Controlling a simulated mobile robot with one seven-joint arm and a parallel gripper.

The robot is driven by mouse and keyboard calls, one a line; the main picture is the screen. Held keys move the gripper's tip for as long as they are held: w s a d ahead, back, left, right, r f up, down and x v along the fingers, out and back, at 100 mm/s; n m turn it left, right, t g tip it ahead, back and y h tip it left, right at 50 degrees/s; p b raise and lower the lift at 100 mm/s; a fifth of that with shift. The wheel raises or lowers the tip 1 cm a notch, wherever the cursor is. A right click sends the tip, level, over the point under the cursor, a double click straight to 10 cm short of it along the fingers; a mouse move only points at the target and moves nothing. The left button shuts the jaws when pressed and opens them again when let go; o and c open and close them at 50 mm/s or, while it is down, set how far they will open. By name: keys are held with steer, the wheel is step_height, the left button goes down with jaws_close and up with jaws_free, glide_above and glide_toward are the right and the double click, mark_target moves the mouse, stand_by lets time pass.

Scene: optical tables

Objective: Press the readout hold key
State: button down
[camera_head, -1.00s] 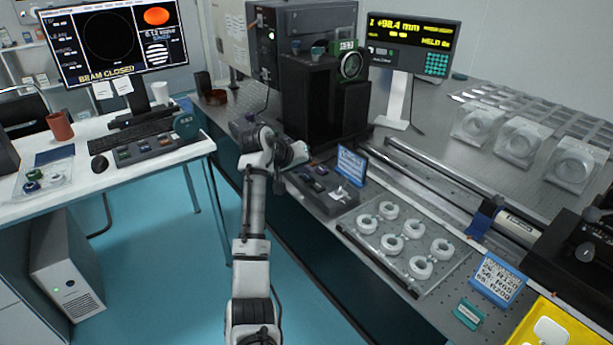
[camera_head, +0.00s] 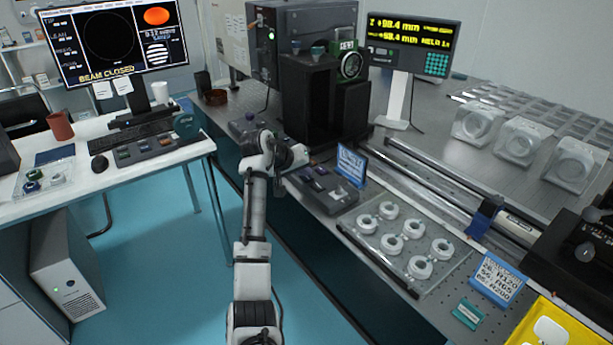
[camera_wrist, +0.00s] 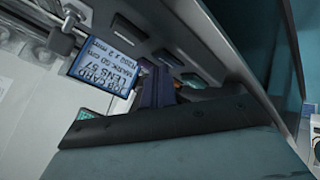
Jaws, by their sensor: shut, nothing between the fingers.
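The readout display (camera_head: 409,45) stands at the back on a white post. It shows yellow text with two value lines at 98.4 mm and a HELD line whose last character is hard to read. A dark key panel (camera_head: 337,201) with several keys lies on the bench front, and its keys also show in the wrist view (camera_wrist: 195,81). I cannot read which key is hold. My gripper (camera_head: 299,157) is just left of the panel in the head view. In the wrist view its shut dark fingers (camera_wrist: 156,88) reach over the panel; contact with a key is unclear.
A blue text card (camera_head: 352,165) stands behind the panel, close to the fingers in the wrist view. A tray of white rings (camera_head: 372,246) lies to the right. A black instrument (camera_head: 308,100) rises behind my gripper. Open floor (camera_head: 150,270) lies left of the bench.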

mark_target(304, 179)
steer(key=shift+r+p, duration=0.8)
steer(key=shift+p, duration=0.1)
step_height(304, 179, up, 5)
steer(key=p, duration=0.4)
steer(key=shift+r+p, duration=0.1)
steer(key=shift+p, duration=0.25)
